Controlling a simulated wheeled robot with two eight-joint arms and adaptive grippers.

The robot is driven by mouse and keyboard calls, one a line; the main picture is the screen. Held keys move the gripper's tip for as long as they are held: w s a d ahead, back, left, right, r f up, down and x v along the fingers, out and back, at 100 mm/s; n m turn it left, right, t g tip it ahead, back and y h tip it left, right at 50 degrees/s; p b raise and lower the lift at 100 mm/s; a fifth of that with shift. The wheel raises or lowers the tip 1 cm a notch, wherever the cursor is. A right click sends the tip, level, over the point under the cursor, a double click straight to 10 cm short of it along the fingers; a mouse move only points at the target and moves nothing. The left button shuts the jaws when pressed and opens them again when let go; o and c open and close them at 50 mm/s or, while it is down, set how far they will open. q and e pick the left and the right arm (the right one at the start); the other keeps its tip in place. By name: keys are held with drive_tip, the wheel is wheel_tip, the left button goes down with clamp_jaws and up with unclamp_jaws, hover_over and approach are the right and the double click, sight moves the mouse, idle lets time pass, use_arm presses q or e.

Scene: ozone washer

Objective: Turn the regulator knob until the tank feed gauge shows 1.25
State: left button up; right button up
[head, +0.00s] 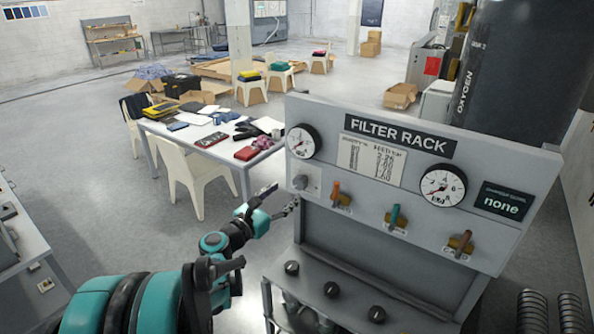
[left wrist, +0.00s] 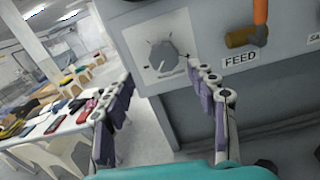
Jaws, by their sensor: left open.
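The regulator knob (head: 300,182) is a grey knob on a pale plate at the left end of the FILTER RACK panel. In the left wrist view the knob (left wrist: 163,57) shows a dial scale around it. My left gripper (head: 281,198) is open and empty, just left of and below the knob. In the left wrist view its fingers (left wrist: 160,76) are spread apart, with the knob seen between and beyond their tips. A round white gauge (head: 301,141) sits above the knob and another gauge (head: 443,186) sits at the right; their labels are too small to read surely. My right gripper is not in view.
An orange-handled valve (head: 338,194) marked FEED is right of the knob; teal (head: 395,216) and orange (head: 460,243) handles follow. A sign (head: 503,203) reads "none". Black knobs stand on the lower ledge (head: 350,302). A cluttered table (head: 215,150) is behind left.

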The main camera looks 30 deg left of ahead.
sight(297, 185)
use_arm(q)
drive_tip(key=w, duration=0.4)
drive_tip(key=w+d, duration=0.1)
drive_tip(key=w, duration=0.2)
drive_tip(key=shift+w, duration=0.1)
drive_tip(key=shift+w+d, duration=0.1)
drive_tip(key=shift+d, duration=0.05)
drive_tip(key=c, duration=1.2)
